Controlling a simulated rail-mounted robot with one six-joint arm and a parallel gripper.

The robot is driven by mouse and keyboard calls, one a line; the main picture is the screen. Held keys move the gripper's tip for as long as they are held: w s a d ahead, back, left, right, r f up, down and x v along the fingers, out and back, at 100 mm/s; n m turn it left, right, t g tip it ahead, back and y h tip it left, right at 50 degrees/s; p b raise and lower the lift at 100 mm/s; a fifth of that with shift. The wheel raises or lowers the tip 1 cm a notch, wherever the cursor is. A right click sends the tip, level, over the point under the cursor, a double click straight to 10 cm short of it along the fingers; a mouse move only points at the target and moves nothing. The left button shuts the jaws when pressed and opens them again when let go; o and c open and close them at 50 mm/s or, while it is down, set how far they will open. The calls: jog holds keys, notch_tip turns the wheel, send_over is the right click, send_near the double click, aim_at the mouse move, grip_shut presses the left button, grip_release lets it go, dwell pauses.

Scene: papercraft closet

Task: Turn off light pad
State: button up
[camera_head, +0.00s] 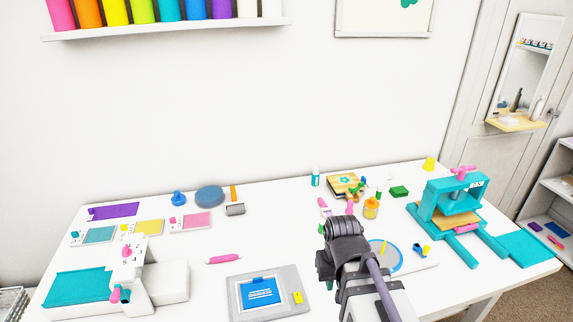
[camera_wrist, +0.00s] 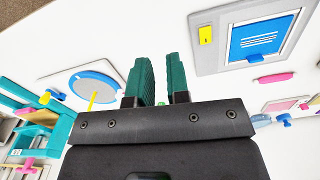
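The light pad (camera_head: 235,301) is a grey-framed panel lying flat at the table's front middle. A blue sheet (camera_head: 260,291) with white lines lies on it, held by a blue clip. A small yellow switch (camera_head: 298,297) sits on the frame right of the sheet. In the wrist view the light pad (camera_wrist: 208,60) is at the upper right, with the yellow switch (camera_wrist: 206,34) near its corner. My gripper (camera_wrist: 160,68) has two dark green fingers with a narrow gap between them and nothing visible in it. It is apart from the switch. In the head view my arm hides the fingertips.
A teal press (camera_head: 450,210) stands at the right. A round blue-rimmed disc (camera_head: 405,262) lies just right of my arm. A pink roller (camera_head: 223,259) lies behind the pad, and a white die-cutting machine (camera_head: 130,270) stands left. The table strip behind the pad is mostly clear.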

aim_at(297, 293)
jog(key=o, duration=0.3)
jog(key=w+a+f+n+b, duration=0.1)
jog(key=w+a+f, duration=0.2)
jog(key=w+a, duration=0.4)
jog(key=shift+a+n, duration=0.3)
jog(key=shift+a, duration=0.75)
jog(key=shift+o, duration=0.7)
jog(key=shift+d+r, duration=0.1)
jog(key=shift+r, duration=0.1)
jog(key=shift+o, duration=0.7)
jog(key=shift+s+d, duration=0.15)
jog(key=shift+d, duration=0.05)
notch_tip(297, 293, down, 11)
jog(key=b, duration=1.1)
jog(key=shift+r, duration=0.15)
jog(key=shift+c, duration=0.3)
